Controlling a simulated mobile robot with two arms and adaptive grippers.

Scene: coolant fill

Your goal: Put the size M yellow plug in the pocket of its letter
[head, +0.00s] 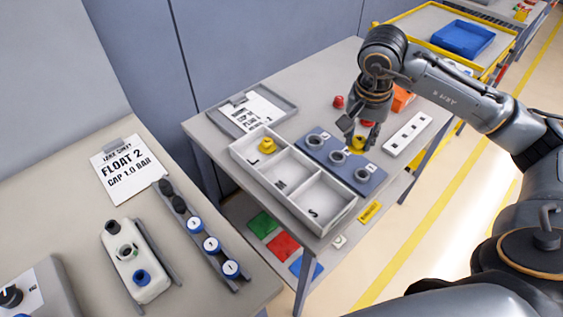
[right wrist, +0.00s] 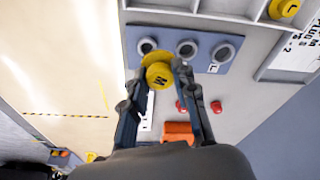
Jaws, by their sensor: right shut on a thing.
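The yellow plug marked M (right wrist: 160,76) is between the fingers of my right gripper (right wrist: 155,84), its letter facing the wrist camera. In the head view my right gripper (head: 358,136) is shut on the plug (head: 358,144), over the right part of the blue gauge board (head: 325,157) with several grey rings. The light grey tray (head: 236,153) has three pockets marked L, M and S. The M pocket (head: 292,177) and S pocket (head: 322,205) are empty. Another yellow plug (head: 267,145) sits in the L pocket. My left gripper is not in view.
Red plugs (head: 338,101), an orange block (head: 404,98) and a white strip with holes (head: 407,134) lie near the gripper. A clipboard tray with a sheet (head: 278,103) is behind the pocket tray. A separate table with a white device (head: 138,262) stands at left.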

